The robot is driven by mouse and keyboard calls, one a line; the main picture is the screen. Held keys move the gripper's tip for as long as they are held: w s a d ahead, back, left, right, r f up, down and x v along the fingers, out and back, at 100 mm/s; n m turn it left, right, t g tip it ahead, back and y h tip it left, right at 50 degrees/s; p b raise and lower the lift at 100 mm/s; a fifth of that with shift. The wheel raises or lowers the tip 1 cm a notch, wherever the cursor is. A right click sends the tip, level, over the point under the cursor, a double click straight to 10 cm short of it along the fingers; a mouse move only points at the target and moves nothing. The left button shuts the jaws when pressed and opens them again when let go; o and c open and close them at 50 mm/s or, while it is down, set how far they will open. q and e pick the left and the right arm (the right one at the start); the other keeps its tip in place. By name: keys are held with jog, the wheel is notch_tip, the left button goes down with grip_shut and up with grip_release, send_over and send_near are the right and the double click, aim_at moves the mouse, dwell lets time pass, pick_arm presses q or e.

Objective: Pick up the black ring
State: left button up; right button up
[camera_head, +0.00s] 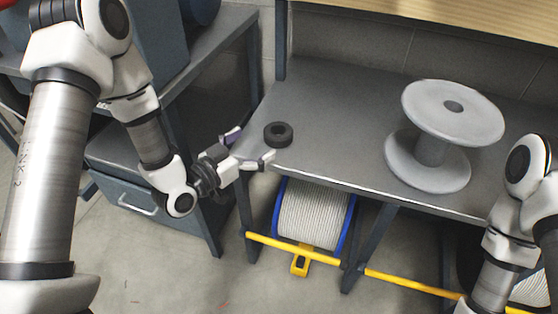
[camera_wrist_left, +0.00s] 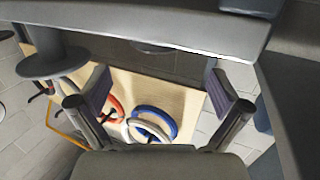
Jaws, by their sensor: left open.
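The black ring (camera_head: 278,134) lies flat on the grey workbench (camera_head: 340,120), near its left front corner. My left gripper (camera_head: 252,147) is open and empty, just left of the ring at the bench's front edge, its fingers pointing toward the ring. The ring does not appear to be between the fingers. In the left wrist view the two fingers of my left gripper (camera_wrist_left: 160,97) stand wide apart with nothing held; I cannot clearly make out the black ring there. My right arm shows at the right edge of the head view, but its gripper is out of frame.
A large grey spool (camera_head: 430,150) stands on the bench to the right. A cable reel (camera_head: 312,212) sits below, behind a yellow bar (camera_head: 300,254). A blue cabinet is at left. The wrist view shows red (camera_wrist_left: 115,108), white and blue (camera_wrist_left: 160,118) rings on a wooden surface.

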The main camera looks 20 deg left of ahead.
aim_at(273, 134)
pick_arm(q)
jog(key=x, duration=0.2)
jog(key=b+x, duration=0.1)
jog(key=x, duration=0.4)
jog(key=shift+d+f, duration=0.25)
jog(key=shift+d, duration=0.15)
jog(key=shift+w+d, duration=0.1)
jog(key=shift+w, duration=0.25)
jog(key=c, duration=1.2)
pick_arm(e)
notch_tip(273, 134, down, 2)
jog(key=shift+w+f, duration=0.1)
jog(key=shift+f, duration=0.1)
